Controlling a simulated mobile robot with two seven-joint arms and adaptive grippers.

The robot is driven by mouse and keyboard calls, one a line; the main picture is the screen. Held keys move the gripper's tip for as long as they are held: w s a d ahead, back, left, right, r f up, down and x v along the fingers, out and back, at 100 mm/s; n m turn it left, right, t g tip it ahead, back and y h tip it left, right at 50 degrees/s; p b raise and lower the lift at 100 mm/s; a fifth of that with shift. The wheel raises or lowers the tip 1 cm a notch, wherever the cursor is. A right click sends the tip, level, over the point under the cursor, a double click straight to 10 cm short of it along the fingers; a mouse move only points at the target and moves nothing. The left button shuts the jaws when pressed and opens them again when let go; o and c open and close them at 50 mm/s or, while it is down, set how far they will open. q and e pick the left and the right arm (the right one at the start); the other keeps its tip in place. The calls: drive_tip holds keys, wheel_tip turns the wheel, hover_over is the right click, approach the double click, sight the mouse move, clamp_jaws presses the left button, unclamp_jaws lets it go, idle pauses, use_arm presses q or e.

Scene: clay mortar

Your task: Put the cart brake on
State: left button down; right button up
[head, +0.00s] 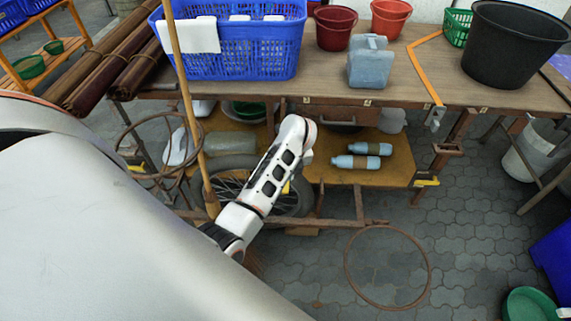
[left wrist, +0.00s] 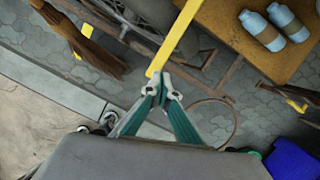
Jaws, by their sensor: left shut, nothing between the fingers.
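The cart, with a wooden top (head: 330,88) and a lower shelf (head: 350,178), stands ahead in the head view. A spoked wheel (head: 300,200) shows under it, partly behind my arm. In the left wrist view a yellow bar (left wrist: 175,35) slants down from the top edge to my left gripper (left wrist: 161,76). The green-sided fingers are shut and empty, with their tips at the bar's lower end. I cannot tell whether they touch it. A small yellow piece (head: 286,187) shows beside my arm in the head view. My gripper is hidden there. My right gripper is not in view.
Two blue bottles (head: 362,155) lie on the lower shelf. A blue basket (head: 240,45), buckets (head: 515,45) and an orange bar (head: 425,65) are on top. A broom (head: 190,100) leans at the left. A metal hoop (head: 428,268) lies on open paving.

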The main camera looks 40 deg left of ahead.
use_arm(q)
drive_tip(key=v, duration=1.2)
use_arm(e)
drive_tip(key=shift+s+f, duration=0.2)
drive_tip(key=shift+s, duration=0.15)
